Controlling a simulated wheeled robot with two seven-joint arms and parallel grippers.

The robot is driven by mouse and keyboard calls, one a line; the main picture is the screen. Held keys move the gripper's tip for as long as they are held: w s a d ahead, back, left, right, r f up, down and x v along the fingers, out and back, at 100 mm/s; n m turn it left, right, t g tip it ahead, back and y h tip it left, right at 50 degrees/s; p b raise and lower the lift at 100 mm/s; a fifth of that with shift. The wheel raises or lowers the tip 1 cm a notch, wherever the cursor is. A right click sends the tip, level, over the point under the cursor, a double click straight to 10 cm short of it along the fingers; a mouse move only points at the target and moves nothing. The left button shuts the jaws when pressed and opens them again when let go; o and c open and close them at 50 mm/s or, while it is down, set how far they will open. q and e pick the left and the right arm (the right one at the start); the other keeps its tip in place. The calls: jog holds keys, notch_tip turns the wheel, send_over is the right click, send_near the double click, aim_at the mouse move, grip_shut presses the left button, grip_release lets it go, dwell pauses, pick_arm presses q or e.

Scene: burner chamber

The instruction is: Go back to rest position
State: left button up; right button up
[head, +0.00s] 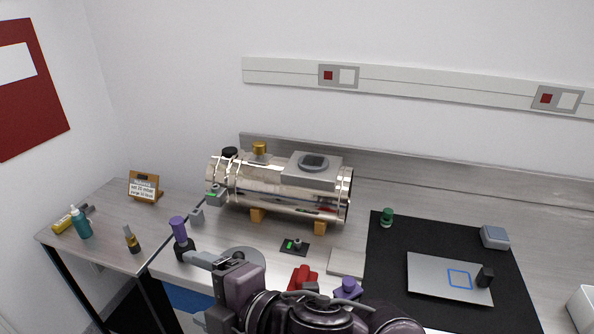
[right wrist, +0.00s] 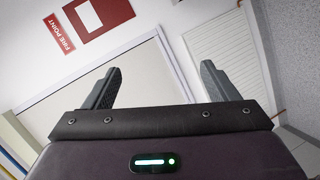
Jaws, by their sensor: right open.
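My right gripper (head: 205,284) is at the bottom of the head view, low over the front edge of the bench, with its fingers pointing left. In the right wrist view its two dark fingers (right wrist: 158,82) stand wide apart with nothing between them. Part of it is hidden by my arm in the head view. My left gripper is not in view. A shiny metal burner chamber (head: 270,193) lies on orange supports on the bench, behind my right arm and apart from it.
A purple-topped tool (head: 179,238) stands close to my right gripper. Red (head: 302,278) and purple (head: 347,289) objects sit beside my arm. A black mat (head: 390,265) holds a grey plate (head: 430,285). A side table (head: 105,215) carries bottles. The wrist view faces a wall.

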jog(key=w+d+f+m+t+h, duration=0.1)
jog(key=w+d+f+m+h, duration=0.1)
jog(key=d+f+m+h, duration=0.45)
jog(key=w+d+f+m+t+h, duration=0.1)
jog(key=w+d+f+m, duration=0.2)
jog(key=d+m, duration=0.65)
jog(key=s+d+f+m+g+h, duration=0.2)
jog(key=s+d+f+m+g, duration=0.15)
jog(key=s+d+f, duration=0.35)
jog(key=s+d+f+m+g+h, duration=0.35)
jog(key=d+f, duration=0.25)
jog(key=d, duration=0.3)
notch_tip(320, 180, down, 28)
jog(key=s, duration=0.3)
jog(key=s+d+f+g, duration=0.1)
jog(key=s+d+f, duration=0.1)
jog(key=s+f, duration=0.8)
jog(key=s+d+f, duration=0.2)
jog(key=s+f, duration=0.7)
jog(key=f, duration=0.1)
jog(key=shift+s+m+g+y, duration=0.3)
jog(key=shift+s+g, duration=0.1)
